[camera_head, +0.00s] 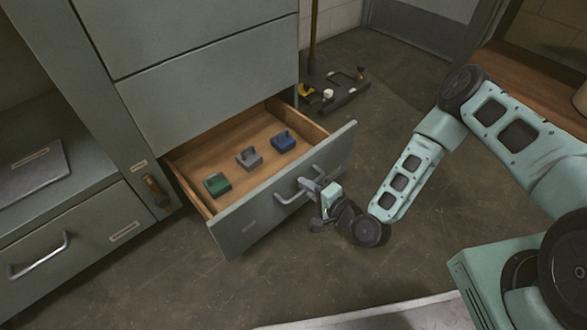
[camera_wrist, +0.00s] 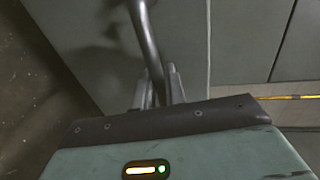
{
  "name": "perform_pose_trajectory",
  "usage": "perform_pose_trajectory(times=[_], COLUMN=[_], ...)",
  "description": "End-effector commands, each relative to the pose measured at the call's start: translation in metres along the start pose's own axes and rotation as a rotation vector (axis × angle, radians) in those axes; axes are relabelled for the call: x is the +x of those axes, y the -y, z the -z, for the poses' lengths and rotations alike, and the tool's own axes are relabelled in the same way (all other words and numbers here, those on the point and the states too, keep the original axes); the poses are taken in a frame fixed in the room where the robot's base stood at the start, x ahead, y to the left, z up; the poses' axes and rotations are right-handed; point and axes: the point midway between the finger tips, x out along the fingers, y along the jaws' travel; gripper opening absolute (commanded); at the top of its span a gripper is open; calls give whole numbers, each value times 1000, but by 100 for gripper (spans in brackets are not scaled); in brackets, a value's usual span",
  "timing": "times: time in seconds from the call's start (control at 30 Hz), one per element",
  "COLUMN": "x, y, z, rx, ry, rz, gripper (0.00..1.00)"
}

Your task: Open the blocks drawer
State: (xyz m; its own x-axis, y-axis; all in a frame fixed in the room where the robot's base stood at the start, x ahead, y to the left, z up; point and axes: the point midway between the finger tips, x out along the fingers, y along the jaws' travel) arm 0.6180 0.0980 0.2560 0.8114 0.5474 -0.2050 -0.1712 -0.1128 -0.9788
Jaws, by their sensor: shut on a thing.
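The blocks drawer (camera_head: 283,208) is the bottom drawer of the grey-green cabinet in the head view, and it stands pulled well out. Inside lie a green block (camera_head: 217,184), a grey block (camera_head: 249,158) and a blue block (camera_head: 284,141), apart from each other on the wooden bottom. My gripper (camera_head: 312,189) is at the right part of the drawer's front, shut on its bar handle (camera_head: 290,190). The wrist view shows the handle bar (camera_wrist: 148,40) running down between my two fingers (camera_wrist: 159,88). The fingertips are partly hidden by the handle in the head view.
Closed drawers (camera_head: 210,90) rise above the open one. At left, another drawer (camera_head: 75,245) with a handle is shut, below a shelf holding a flat grey item (camera_head: 35,170). A dark stand with small parts (camera_head: 335,92) is on the floor behind. The floor in front is clear.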

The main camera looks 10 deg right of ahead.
Motion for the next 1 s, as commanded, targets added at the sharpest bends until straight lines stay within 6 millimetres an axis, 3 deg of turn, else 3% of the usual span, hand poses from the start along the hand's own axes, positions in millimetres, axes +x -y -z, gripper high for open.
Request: perform_pose_trajectory(times=[0.2,0.4,0.9,0.93,0.97,1.0], x=[-38,-56,-60,-60,-60,-60], y=[-6,-11,-13,-13,-13,-13], z=[-1,-2,-1,-1,-1,-1], rx=[3,2,1,1,1,1], ry=[3,4,4,4,4,4], rz=[-3,-1,0,0,0,0], gripper=[0,0,0,21,29,30])
